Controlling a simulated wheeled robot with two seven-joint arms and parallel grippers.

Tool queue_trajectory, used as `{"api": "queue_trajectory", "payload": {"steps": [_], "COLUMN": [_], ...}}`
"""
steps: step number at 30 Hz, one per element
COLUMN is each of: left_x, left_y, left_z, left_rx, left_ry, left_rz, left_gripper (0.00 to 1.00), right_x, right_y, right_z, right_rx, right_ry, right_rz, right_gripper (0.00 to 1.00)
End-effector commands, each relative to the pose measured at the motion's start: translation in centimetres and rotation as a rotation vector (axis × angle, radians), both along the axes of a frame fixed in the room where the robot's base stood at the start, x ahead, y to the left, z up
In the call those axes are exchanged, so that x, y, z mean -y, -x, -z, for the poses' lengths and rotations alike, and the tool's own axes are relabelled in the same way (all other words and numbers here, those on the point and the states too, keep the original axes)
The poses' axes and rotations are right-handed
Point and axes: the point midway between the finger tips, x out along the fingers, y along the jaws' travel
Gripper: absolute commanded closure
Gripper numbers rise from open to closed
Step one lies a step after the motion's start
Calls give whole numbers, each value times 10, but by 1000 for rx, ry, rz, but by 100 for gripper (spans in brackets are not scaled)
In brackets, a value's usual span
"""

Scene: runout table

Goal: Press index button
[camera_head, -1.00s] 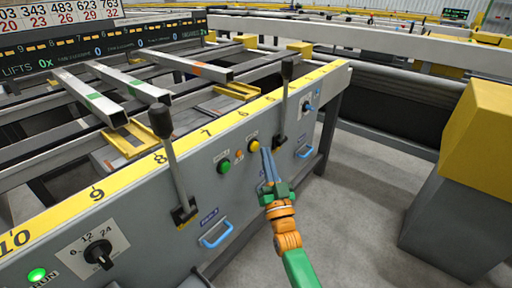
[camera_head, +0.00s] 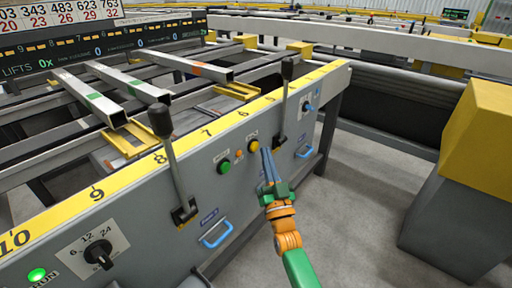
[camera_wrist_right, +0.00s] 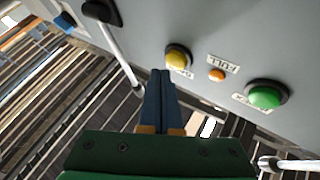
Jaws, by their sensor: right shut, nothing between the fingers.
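A yellow round button (camera_head: 254,146) and a green round button (camera_head: 224,167) sit on the grey front panel, with a small orange lamp (camera_head: 239,154) between them. The button labels are too small to read surely, so I cannot tell which is the index button. My right gripper (camera_head: 266,152) is shut and empty, its blue fingertips close beside the yellow button. In the right wrist view the fingertips (camera_wrist_right: 160,73) are just below and left of the yellow button (camera_wrist_right: 178,57); whether they touch it I cannot tell. The green button (camera_wrist_right: 267,96) is farther right. My left gripper is out of view.
Two black-knobbed levers, one left (camera_head: 163,125) and one right (camera_head: 287,70), rise from the panel. A blue handle (camera_head: 217,236) and a selector dial (camera_head: 99,254) are lower left. A yellow-topped grey post (camera_head: 478,135) stands right. Open floor (camera_head: 362,200) lies between.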

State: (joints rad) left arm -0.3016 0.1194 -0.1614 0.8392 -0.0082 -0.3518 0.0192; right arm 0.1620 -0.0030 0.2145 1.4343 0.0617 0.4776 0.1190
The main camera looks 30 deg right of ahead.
Motion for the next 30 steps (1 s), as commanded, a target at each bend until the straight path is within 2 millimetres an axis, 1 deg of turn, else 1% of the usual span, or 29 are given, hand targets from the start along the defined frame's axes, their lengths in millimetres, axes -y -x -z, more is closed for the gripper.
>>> {"api": "queue_trajectory", "payload": {"steps": [10,30], "left_x": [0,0], "left_y": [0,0], "left_z": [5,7], "left_rx": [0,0], "left_ry": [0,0], "left_rz": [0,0], "left_gripper": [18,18], "right_x": [-3,-5], "right_y": [-8,-12], "right_z": [1,0], "right_rx": [0,0], "right_ry": [-1,0], "right_rz": [0,0], "right_gripper": [100,100]}}
